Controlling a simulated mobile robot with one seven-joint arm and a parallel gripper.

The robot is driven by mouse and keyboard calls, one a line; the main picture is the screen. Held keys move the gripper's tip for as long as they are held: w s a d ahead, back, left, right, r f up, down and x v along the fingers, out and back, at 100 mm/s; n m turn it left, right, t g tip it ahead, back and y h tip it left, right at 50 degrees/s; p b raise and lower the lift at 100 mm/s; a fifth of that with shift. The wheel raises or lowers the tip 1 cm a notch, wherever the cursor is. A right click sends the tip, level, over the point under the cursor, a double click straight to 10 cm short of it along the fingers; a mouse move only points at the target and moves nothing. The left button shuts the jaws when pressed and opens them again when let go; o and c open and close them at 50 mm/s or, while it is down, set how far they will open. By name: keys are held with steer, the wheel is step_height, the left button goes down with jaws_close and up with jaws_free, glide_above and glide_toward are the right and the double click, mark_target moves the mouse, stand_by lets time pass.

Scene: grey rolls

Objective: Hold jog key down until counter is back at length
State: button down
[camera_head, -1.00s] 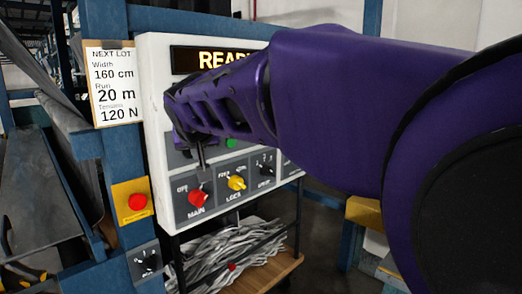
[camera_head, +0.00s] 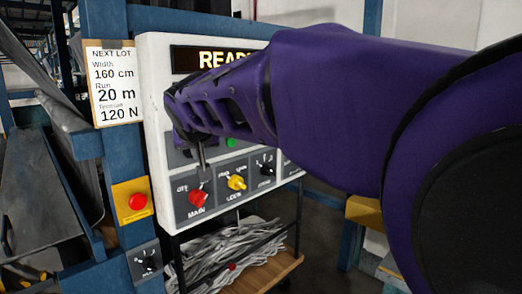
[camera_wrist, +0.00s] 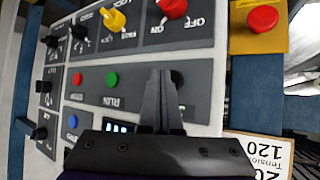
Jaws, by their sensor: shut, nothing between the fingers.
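My gripper (camera_head: 202,167) (camera_wrist: 160,78) is shut and empty, its fingertips at the control panel (camera_head: 155,60). In the wrist view, which is turned around, the tips sit beside and partly over a dark round button (camera_wrist: 178,78) on the same strip as the green RUN button (camera_wrist: 112,79). Its label is hidden, so I cannot tell whether it is the jog key or whether the tips touch it. A small lit display (camera_wrist: 117,126), perhaps the counter, is mostly hidden by my gripper; its digits are unreadable. The upper display (camera_head: 222,58) begins "READ"; my arm covers the rest.
The red MAIN knob (camera_head: 198,197) and yellow LOCK knob (camera_head: 236,183) are below the fingertips. A red button on a yellow plate (camera_head: 137,202) is left of the panel. A card (camera_head: 115,85) reads width 160 cm, run 20 m, tension 120 N. Blue posts frame the panel.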

stand_by(0.7)
steer(key=shift+w+a, duration=0.3)
steer(key=shift+a, duration=0.05)
steer(key=shift+w+a, duration=0.25)
steer(key=shift+a, duration=0.05)
stand_by(2.0)
steer(key=shift+s+d+f, duration=0.1)
stand_by(1.5)
steer(key=shift+s+d+b, duration=0.45)
steer(key=shift+d+b, duration=0.1)
steer(key=shift+b, duration=0.05)
